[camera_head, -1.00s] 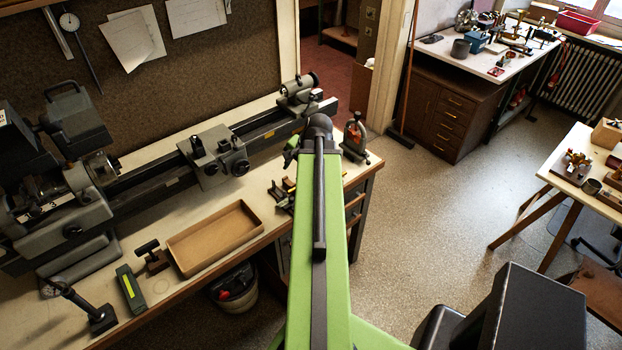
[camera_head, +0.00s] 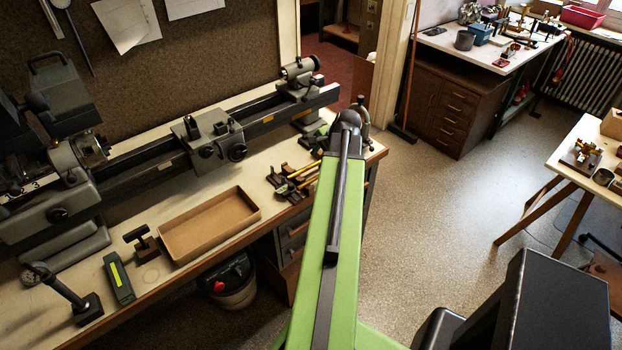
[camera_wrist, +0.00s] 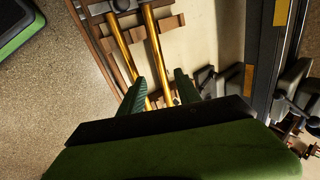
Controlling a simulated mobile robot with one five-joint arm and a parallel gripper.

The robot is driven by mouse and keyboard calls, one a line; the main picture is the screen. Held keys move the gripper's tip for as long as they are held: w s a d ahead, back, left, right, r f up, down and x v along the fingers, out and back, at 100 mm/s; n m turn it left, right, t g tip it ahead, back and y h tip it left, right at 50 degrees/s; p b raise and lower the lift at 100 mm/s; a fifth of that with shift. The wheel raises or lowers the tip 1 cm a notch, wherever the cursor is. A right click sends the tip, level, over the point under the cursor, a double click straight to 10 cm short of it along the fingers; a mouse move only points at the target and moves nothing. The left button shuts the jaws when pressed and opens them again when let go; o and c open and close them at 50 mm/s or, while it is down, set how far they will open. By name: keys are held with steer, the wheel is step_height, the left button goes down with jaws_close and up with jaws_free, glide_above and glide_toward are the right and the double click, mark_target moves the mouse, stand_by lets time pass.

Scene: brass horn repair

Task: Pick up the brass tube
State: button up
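Two parallel brass tube lengths (camera_wrist: 155,45) lie across brown rests on the bench in the wrist view; I cannot tell whether they are joined. They also show in the head view as thin golden lengths (camera_head: 303,171), just left of my green arm. My gripper (camera_wrist: 160,76) has its two dark green fingers spread apart, with nothing seen held between them. The fingers appear over the near part of the tubes and cover some of it. The gap between fingertips and tubes is hard to judge. In the head view my arm hides most of the gripper.
A grey lathe (camera_head: 208,141) runs along the bench's back. A shallow cardboard tray (camera_head: 208,252) lies left of the tubes. A green block (camera_head: 118,279) and a dark stand (camera_head: 88,308) are further left. The bench's front edge is close; a bucket (camera_head: 235,290) stands below.

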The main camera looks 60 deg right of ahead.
mark_target(313, 164)
steer(key=shift+x, duration=0.95)
steer(key=b+x, duration=0.4)
steer(key=x, duration=0.1)
steer(key=shift+d+b, duration=0.25)
steer(key=shift+b, duration=0.1)
steer(key=shift+r, duration=0.2)
jaws_close()
